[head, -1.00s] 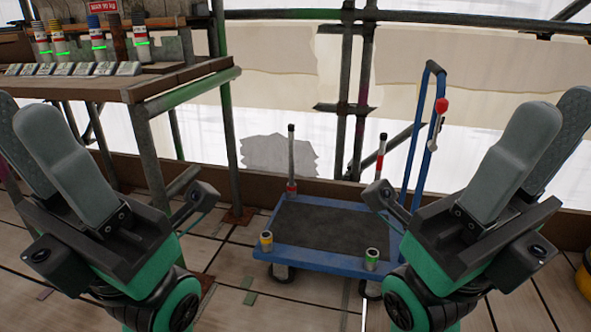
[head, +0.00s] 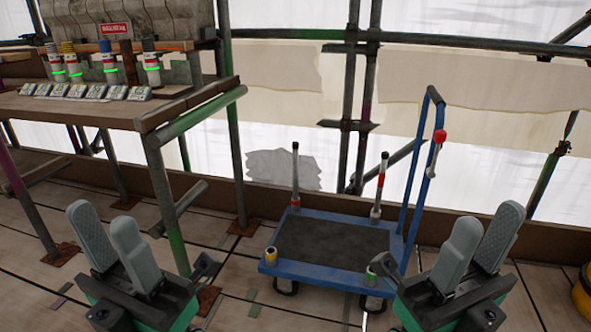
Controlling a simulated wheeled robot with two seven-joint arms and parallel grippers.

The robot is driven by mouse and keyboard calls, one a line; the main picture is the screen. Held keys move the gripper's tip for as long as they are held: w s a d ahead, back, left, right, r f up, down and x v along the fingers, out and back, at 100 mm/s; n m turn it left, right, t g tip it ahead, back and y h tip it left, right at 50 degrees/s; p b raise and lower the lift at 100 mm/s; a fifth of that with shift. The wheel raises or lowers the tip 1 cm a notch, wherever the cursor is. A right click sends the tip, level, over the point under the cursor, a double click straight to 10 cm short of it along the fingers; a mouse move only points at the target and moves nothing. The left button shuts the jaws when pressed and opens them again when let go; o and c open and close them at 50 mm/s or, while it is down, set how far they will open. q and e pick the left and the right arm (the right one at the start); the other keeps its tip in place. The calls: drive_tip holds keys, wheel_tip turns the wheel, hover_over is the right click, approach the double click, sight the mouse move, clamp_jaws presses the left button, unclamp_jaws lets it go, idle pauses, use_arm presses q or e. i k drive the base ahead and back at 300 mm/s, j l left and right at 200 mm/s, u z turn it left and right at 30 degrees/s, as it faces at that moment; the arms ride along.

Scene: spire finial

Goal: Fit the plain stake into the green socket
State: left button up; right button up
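A blue trolley (head: 335,275) stands on the deck with sockets at its corners. The plain stake (head: 295,170), pale with a dark top and no coloured band on its shaft, stands upright at the back left corner, with red at its foot. A second stake with a red band (head: 381,182) stands at the back right corner. The green socket (head: 371,277) is at the front right corner and looks empty, close to my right gripper in the picture. My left gripper (head: 104,226) is open and empty, left of the trolley. My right gripper (head: 484,232) is open and empty, right of it.
A yellow socket (head: 271,256) is at the trolley's front left. The trolley's blue handle (head: 416,180) carries a red knob (head: 439,136). A workbench (head: 90,112) with several banded cylinders stands at the left. Scaffold poles (head: 353,100) rise behind. A yellow object (head: 585,290) is at the right edge.

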sight(318, 249)
drive_tip(key=i+j+z, duration=0.2)
drive_tip(key=i+z, duration=0.15)
drive_tip(key=i, duration=0.3)
drive_tip(key=i+j+z, duration=0.3)
drive_tip(key=i, duration=0.3)
drive_tip(key=i+j+z, duration=0.35)
drive_tip(key=i+j, duration=0.25)
